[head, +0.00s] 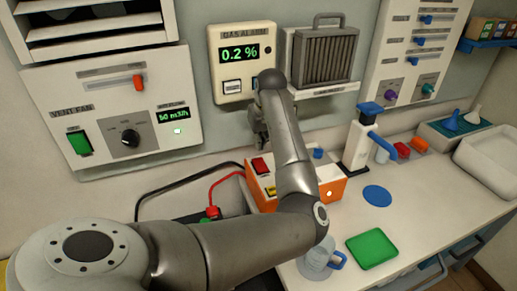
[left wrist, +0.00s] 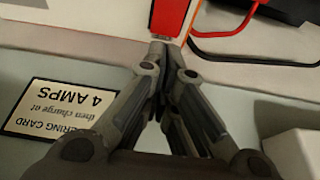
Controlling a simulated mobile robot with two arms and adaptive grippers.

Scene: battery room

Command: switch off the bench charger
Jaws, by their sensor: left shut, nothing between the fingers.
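The bench charger (head: 330,190) is an orange and white box on the bench, with a red rocker switch (head: 260,165) on its top left and a yellow display partly hidden below it. My left arm crosses in front of the charger and hides its middle. My left gripper (head: 262,143) points down just behind the red switch, shut and empty. In the left wrist view its closed fingertips (left wrist: 161,42) are at the edge of a red part (left wrist: 171,16), which looks like the switch. I cannot tell whether they touch it. My right gripper is not in view.
Red (head: 213,210) and black cables run left of the charger. A white dispenser (head: 358,145), blue disc (head: 377,195), green tray (head: 372,248) and clear jug (head: 316,263) stand to the right. The gas alarm (head: 240,85) and vent fan panel (head: 105,105) are on the wall behind.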

